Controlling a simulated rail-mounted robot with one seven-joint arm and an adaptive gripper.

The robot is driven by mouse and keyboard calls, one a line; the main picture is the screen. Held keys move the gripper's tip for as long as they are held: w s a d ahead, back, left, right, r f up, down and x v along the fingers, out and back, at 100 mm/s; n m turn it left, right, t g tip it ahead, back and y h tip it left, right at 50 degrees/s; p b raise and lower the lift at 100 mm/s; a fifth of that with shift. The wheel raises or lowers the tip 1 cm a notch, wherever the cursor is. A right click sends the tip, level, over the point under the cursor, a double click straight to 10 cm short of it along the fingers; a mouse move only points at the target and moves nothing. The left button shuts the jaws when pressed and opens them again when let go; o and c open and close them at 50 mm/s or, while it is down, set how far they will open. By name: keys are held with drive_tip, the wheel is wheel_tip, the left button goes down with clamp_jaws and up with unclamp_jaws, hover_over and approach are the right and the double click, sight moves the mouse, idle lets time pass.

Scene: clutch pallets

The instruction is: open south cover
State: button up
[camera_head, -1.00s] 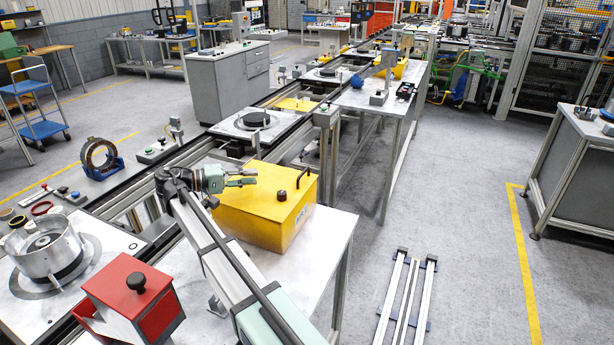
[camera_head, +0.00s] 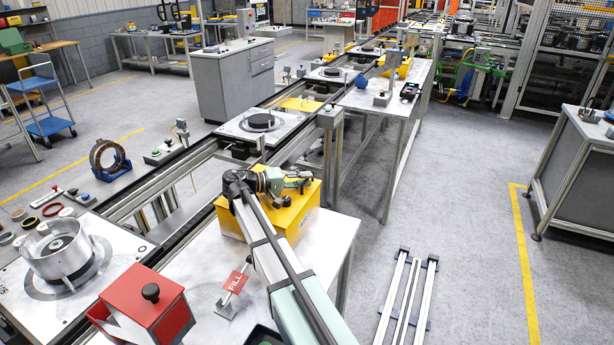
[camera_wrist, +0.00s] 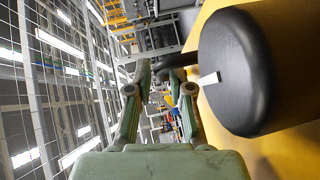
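A yellow box-shaped cover (camera_head: 231,221) sits on the metal table, partly hidden behind my arm. My gripper (camera_head: 300,182) is over its top, with the fingers pointing right toward its far right part. In the wrist view, my gripper (camera_wrist: 160,80) has its two green fingers apart with nothing clearly held between them. A large black knob (camera_wrist: 232,72) stands on the yellow surface close to the right of the fingers. A black curved handle (camera_wrist: 176,60) shows just beyond the fingertips; contact cannot be told. Which cover is the south one is not marked.
A red box (camera_head: 128,300) with a black knob stands at the front left, beside a round metal housing (camera_head: 58,250). A small red FILL sign (camera_head: 236,282) stands on the table near my arm. The conveyor (camera_head: 185,165) runs behind. Rails (camera_head: 405,290) lie on the floor at right.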

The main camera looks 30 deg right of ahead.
drive_tip(key=shift+d+f, duration=0.1)
drive_tip(key=shift+d, duration=0.55)
clamp_jaws()
